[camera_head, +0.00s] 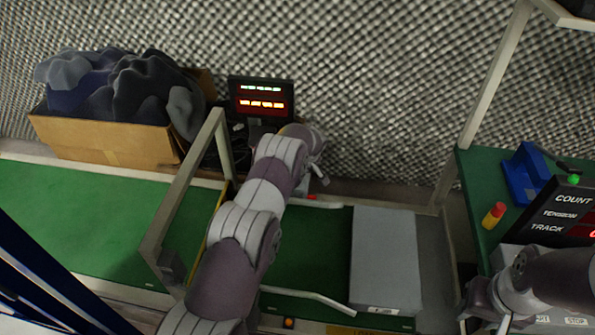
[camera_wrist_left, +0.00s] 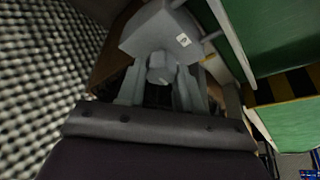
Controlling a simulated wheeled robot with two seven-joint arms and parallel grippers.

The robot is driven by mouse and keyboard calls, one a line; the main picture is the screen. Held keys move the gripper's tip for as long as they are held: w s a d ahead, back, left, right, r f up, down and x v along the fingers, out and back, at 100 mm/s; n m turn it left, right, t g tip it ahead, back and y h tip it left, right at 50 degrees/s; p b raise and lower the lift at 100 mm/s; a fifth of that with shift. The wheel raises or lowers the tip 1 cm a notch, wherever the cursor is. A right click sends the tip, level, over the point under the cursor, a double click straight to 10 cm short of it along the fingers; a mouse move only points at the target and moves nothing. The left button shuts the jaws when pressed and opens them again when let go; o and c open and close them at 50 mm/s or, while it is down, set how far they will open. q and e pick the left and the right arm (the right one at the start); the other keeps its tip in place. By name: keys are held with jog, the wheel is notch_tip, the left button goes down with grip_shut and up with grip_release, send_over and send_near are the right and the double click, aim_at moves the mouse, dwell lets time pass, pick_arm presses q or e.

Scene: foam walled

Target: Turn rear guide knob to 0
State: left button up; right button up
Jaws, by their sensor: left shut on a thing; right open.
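In the left wrist view, a grey knob (camera_wrist_left: 161,70) sits on a grey block-shaped housing (camera_wrist_left: 150,34) with a small white label bearing a dark mark. My left gripper (camera_wrist_left: 160,92) has one finger on each side of the knob and is shut on it. In the head view my left arm reaches across the green belt to the back edge, with the left gripper (camera_head: 316,172) at its far end; the knob is hidden there. The knob's pointer and setting cannot be read. My right gripper (camera_head: 486,318) is open and empty at the lower right.
A cardboard box (camera_head: 105,142) of dark cloth stands at the back left, beside a lit display (camera_head: 262,100). A metal frame (camera_head: 183,195) and a grey cover (camera_head: 385,258) flank the left arm. A COUNT/TENSION/TRACK panel (camera_head: 563,212) stands at right near a red-yellow object (camera_head: 493,215).

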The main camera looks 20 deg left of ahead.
pick_arm(q)
jog(key=m, duration=0.2)
jog(key=m+t+h+p, duration=0.1)
jog(key=m, duration=0.2)
jog(key=shift+s+a+h, duration=0.1)
jog(key=shift+h, duration=0.2)
jog(key=shift+m+t+h, duration=0.4)
jog(key=shift+m+h, duration=0.3)
jog(key=shift+m, duration=1.2)
jog(key=o, duration=1)
